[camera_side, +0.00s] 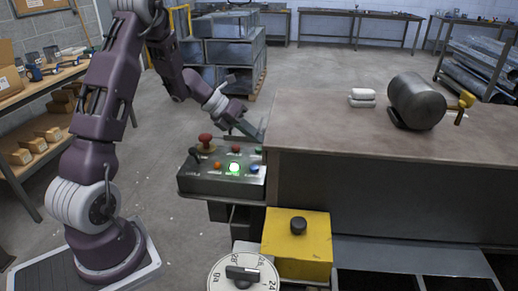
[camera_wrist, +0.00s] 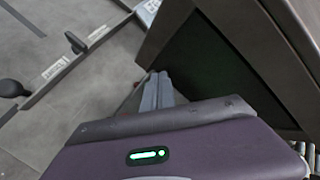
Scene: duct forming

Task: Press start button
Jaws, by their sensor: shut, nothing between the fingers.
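A grey control panel (camera_side: 190,183) is fixed at the left end of the workbench. It carries a green lit button (camera_side: 234,168), an orange button (camera_side: 217,166), a blue button (camera_side: 254,168), a large red mushroom button (camera_side: 206,140) and a smaller red one (camera_side: 236,150). The labels are too small to read, so I cannot tell which is marked start. My gripper (camera_side: 254,133) is above the panel's far right edge, beside the bench corner, apart from the lit button. In the wrist view its fingers (camera_wrist: 158,88) are together and empty.
The workbench (camera_side: 330,135) stands right of the panel, its corner close to my gripper. A dark cylinder (camera_side: 416,102) and white blocks (camera_side: 362,97) lie on it. A yellow box with a black knob (camera_side: 298,250) and a round dial (camera_side: 243,276) are in front.

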